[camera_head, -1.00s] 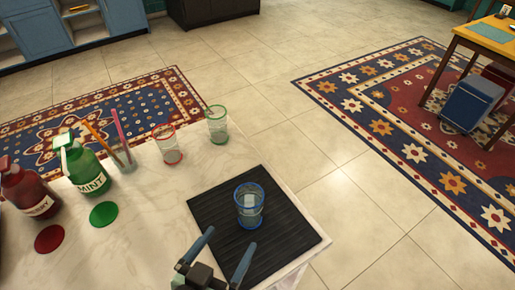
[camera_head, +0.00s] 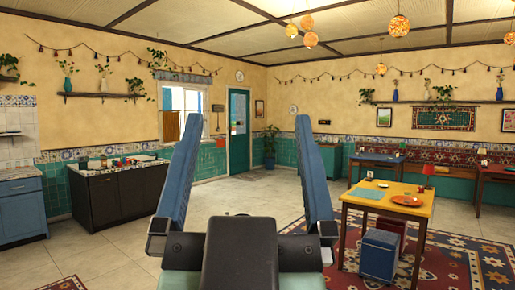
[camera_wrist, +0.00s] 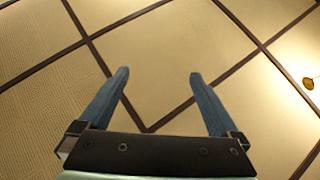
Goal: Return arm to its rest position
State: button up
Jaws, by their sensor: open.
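My gripper (camera_head: 240,185) is raised in front of the head camera, its two blue fingers pointing up and spread apart. It is open, with nothing between the fingers. In the wrist view my gripper (camera_wrist: 158,95) also shows open and empty, against the ceiling (camera_wrist: 160,45). The counter with the glasses and bottles is not in view now.
A yellow table (camera_head: 387,199) with plates and stools (camera_head: 380,255) stands at the right on a patterned rug (camera_head: 455,262). A dark sink cabinet (camera_head: 117,195) and a blue cabinet (camera_head: 22,208) stand at the left. Open tiled floor (camera_head: 262,195) lies between.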

jog(key=s+r, duration=0.1)
jog(key=s+r+t, duration=0.1)
jog(key=r, duration=0.1)
jog(key=shift+s+d, duration=0.1)
jog(key=shift+d, duration=0.3)
notch_tip(320, 180, up, 4)
jog(key=p, duration=0.4)
dwell(0.4)
